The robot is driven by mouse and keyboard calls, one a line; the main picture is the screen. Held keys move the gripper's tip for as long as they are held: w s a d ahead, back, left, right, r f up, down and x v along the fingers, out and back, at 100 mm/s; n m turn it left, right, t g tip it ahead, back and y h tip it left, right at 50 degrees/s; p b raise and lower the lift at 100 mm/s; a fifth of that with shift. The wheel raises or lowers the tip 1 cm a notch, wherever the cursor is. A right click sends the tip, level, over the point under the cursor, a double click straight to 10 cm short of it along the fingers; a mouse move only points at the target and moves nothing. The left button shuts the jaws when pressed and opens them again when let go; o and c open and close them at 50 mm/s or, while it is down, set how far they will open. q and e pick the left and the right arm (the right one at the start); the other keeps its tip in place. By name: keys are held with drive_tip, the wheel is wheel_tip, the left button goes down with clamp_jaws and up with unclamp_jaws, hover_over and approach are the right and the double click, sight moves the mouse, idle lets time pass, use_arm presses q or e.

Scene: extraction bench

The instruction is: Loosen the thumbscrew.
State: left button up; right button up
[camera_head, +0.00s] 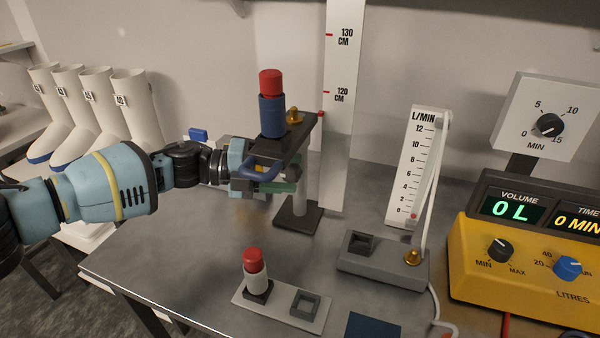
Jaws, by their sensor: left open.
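A small brass knob (294,117), which looks like a thumbscrew, sits on the dark upper plate (299,138) of a stand, just right of a blue cylinder with a red top (271,105). A second brass knob (412,257) is on the grey base of the flow meter, so I cannot tell from the picture alone which is meant. My left gripper (272,178) is open, just below and in front of the upper plate. Its fingertips partly overlap the stand in view, and I cannot tell whether they touch it. My right gripper is not in view.
A white-and-red sampler (255,278) stands on a grey plate with an empty square socket (305,303). The flow meter (414,165), yellow pump unit (510,265) and height scale (341,110) stand to the right and behind. The bench is clear at front left.

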sight(299, 174)
use_arm(q)
drive_tip(key=shift+w+d+f, duration=0.1)
drive_tip(key=shift+d+f, duration=0.05)
drive_tip(key=shift+d, duration=1.4)
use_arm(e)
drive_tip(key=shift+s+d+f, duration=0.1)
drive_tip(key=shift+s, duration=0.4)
use_arm(q)
drive_tip(key=c, duration=1)
drive_tip(key=shift+f, duration=0.1)
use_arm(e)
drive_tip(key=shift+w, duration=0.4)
